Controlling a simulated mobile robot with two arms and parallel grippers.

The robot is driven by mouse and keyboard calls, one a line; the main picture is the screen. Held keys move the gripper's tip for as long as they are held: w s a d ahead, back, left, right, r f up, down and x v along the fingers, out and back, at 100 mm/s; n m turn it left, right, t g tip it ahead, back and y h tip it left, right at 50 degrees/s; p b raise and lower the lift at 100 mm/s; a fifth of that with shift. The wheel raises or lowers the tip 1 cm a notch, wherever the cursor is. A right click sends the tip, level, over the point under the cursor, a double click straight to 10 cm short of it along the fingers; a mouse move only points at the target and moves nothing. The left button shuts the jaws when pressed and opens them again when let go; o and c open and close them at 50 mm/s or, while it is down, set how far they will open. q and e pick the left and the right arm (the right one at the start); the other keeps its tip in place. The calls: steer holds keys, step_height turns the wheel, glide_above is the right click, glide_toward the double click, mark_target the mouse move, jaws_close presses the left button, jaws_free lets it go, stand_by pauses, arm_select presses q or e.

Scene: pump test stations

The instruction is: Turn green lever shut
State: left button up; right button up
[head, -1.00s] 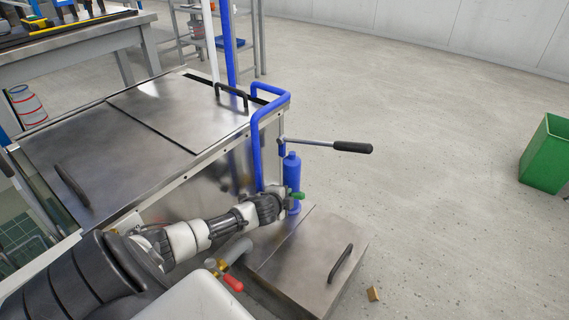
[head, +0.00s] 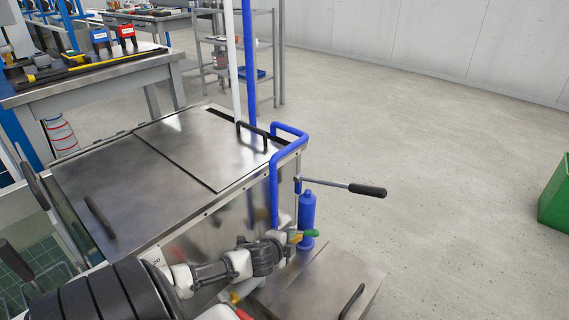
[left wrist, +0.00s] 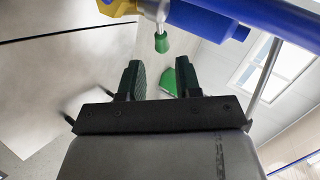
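The green lever (head: 312,233) sticks out beside the blue cylinder (head: 307,212) at the tank's near right corner. In the left wrist view its green grip (left wrist: 162,43) hangs on a metal stem below a blue pipe and yellow valve body (left wrist: 117,7). My left gripper (head: 291,238) is close to the lever in the head view. In the left wrist view my left gripper (left wrist: 160,72) is open, and the green grip shows just beyond the gap between the fingertips, not clasped. My right gripper is not in view.
The steel tank (head: 85,178) fills the left middle, with a blue pipe (head: 274,185) at its corner. A black-gripped pump handle (head: 366,190) juts right above the lever. A steel box (head: 322,285) stands below. A green bin (head: 555,195) is far right; open floor lies between.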

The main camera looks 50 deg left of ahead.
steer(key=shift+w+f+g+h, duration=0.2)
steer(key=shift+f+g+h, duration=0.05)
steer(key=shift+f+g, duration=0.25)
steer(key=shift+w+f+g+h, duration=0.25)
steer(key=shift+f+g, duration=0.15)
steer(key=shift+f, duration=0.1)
